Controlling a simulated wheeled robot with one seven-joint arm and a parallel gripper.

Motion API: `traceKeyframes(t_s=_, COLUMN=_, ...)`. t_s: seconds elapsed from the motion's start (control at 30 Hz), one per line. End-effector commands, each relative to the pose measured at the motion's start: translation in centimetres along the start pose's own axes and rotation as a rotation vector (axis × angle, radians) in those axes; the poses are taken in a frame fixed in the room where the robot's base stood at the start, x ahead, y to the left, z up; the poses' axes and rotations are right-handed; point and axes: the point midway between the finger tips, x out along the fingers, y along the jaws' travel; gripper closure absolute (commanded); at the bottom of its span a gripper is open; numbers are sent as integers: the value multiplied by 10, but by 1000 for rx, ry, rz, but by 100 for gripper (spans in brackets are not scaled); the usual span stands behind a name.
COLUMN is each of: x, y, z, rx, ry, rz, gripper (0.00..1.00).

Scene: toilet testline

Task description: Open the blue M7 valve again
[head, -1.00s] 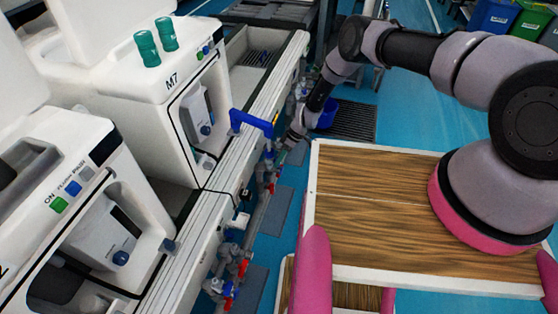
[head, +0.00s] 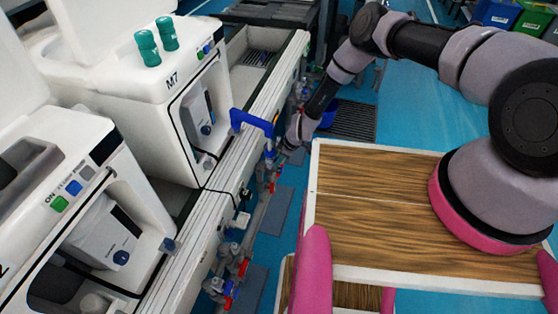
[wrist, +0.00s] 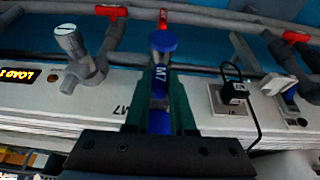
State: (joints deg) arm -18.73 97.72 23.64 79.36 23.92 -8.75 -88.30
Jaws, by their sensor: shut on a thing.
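The blue M7 valve (wrist: 162,72) is in the middle of the wrist view, with a round blue top and "M7" written on its side. The green fingers of my gripper (wrist: 160,105) are on either side of its lower part and shut on it. Its lower end is hidden between the fingers. The valve is too small to make out clearly there.
The white M7 machine (head: 172,82) stands on the bench left of my gripper. Grey pipes with red handles (head: 243,267) run along the bench front. In the wrist view a grey tap (wrist: 75,50) is left of the valve and a plugged socket (wrist: 232,95) right.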

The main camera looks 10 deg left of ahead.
Motion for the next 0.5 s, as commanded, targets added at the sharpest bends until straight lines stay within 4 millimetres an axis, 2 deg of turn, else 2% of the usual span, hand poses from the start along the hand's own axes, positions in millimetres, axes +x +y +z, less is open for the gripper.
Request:
traceKeyframes(t_s=0.3, x=0, y=0, z=3, rx=-1, ry=-3, rz=4, gripper=100)
traceKeyframes(t_s=0.33, x=0, y=0, z=3, rx=-1, ry=-3, rz=3, gripper=66)
traceKeyframes(t_s=0.37, x=0, y=0, z=3, rx=-1, ry=-3, rz=3, gripper=55)
traceKeyframes(t_s=0.4, x=0, y=0, z=3, rx=-1, ry=-3, rz=3, gripper=48)
traceKeyframes(t_s=0.5, x=0, y=0, z=2, rx=-1, ry=-2, rz=3, gripper=48)
